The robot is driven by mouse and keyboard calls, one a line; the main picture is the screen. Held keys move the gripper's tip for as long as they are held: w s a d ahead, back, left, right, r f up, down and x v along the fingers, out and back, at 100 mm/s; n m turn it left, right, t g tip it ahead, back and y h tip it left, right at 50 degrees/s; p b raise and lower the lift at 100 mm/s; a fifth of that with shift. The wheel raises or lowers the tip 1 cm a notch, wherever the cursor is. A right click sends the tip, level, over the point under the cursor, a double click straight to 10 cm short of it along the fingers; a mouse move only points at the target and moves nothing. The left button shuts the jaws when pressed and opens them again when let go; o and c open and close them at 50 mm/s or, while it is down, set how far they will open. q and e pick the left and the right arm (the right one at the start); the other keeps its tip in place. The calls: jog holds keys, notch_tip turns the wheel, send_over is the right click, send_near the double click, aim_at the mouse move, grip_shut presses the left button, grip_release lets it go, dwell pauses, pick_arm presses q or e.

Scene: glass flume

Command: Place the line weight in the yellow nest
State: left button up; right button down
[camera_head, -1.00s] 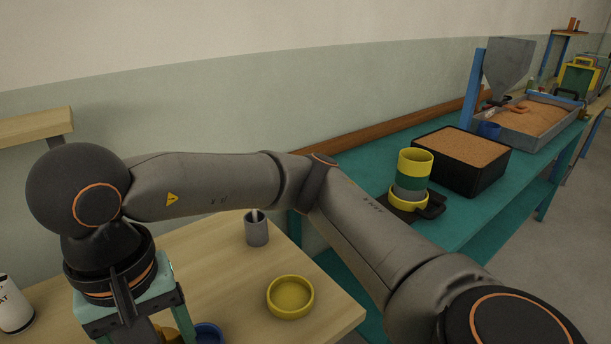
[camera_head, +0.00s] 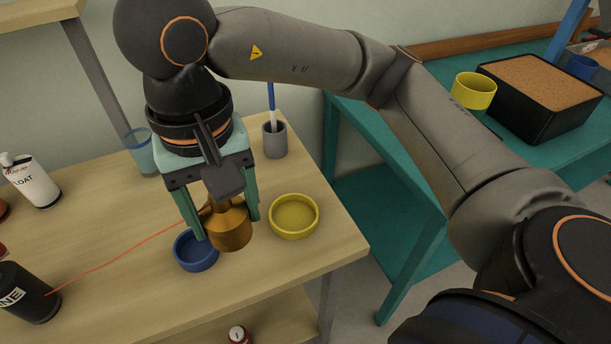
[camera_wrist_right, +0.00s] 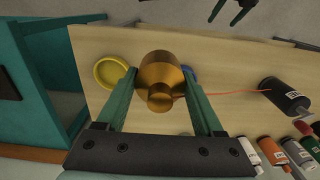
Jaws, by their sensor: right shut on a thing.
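The line weight (camera_head: 229,228) is a brass-coloured, rounded body with a narrower neck. My right gripper (camera_head: 226,225) is shut on it, one finger on each side, and holds it above the wooden table. An orange line runs from it to a dark bottle. The yellow nest (camera_head: 295,232) is a shallow round dish, empty, just right of the weight in the head view. The wrist view shows the weight (camera_wrist_right: 160,80) between the fingers and the yellow nest (camera_wrist_right: 97,75) to its left. My left gripper (camera_wrist_right: 232,10) shows partly at the wrist view's top edge, fingers apart.
A blue dish (camera_head: 196,267) stands beside the yellow nest, partly behind my right gripper. A grey cup (camera_head: 274,141) with a blue-handled tool stands behind. The dark bottle (camera_head: 24,296) and a white bottle (camera_head: 35,185) are at left. The table's front right is clear.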

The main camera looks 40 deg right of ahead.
jog(key=w+d+f, duration=0.1)
jog(key=d+f, duration=0.1)
jog(key=d, duration=0.2)
jog(key=w+d+f, duration=0.2)
jog(key=d+f, duration=0.1)
jog(key=d, duration=0.1)
jog(key=w+d+f, duration=0.1)
jog(key=d+f, duration=0.2)
jog(key=d, duration=0.1)
jog(key=shift+w+f, duration=0.25)
jog(key=shift+w, duration=0.05)
jog(key=shift+w+d+f+b, duration=0.15)
jog(key=shift+d+f+b, duration=0.2)
jog(key=shift+f, duration=0.1)
jog(key=f, duration=0.3)
jog(key=shift+d+f, duration=0.15)
jog(key=shift+d, duration=0.1)
jog(key=shift+w+f, duration=0.1)
jog(key=shift+f, duration=0.05)
jog(key=shift+f, duration=0.25)
grip_release()
jog(key=shift+r, duration=0.1)
